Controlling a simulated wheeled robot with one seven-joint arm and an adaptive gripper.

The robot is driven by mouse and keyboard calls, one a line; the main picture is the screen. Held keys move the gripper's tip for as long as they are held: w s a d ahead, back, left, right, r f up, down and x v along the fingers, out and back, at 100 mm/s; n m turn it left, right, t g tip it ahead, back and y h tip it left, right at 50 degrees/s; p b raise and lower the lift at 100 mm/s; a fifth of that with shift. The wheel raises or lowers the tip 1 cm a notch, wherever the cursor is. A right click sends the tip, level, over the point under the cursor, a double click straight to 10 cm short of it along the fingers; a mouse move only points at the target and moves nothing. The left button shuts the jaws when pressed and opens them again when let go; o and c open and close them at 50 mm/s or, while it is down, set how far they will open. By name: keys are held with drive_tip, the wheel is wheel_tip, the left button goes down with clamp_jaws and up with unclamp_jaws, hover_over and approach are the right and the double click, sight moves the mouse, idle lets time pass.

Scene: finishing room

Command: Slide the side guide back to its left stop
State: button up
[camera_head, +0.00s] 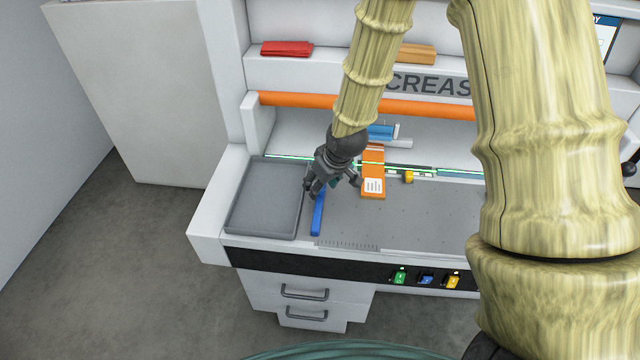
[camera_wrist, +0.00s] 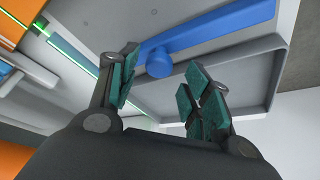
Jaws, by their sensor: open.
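The side guide is a long blue bar (camera_head: 317,220) on the grey perforated bed, close to the right side of the grey tray. My gripper (camera_head: 332,183) is over its rear part and hides that end in the head view. In the wrist view the blue bar (camera_wrist: 220,33) runs to the upper right, with a round blue knob (camera_wrist: 160,63) on it. My gripper (camera_wrist: 163,72) is open in the wrist view, with the knob showing between its teal-padded fingers. I cannot tell whether a finger touches it. The left stop cannot be made out.
The grey tray (camera_head: 234,213) lies left of the guide. An orange piece with a white label (camera_head: 373,186) lies to the right, with a small yellow block (camera_head: 408,177) beyond it. An orange roller (camera_head: 300,102) crosses behind. Green, blue and yellow switches (camera_head: 426,279) line the front.

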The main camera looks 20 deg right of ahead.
drive_tip(key=v, duration=1)
drive_tip(key=shift+s+r, duration=0.2)
drive_tip(key=shift+r, duration=0.1)
drive_tip(key=shift+d, duration=0.1)
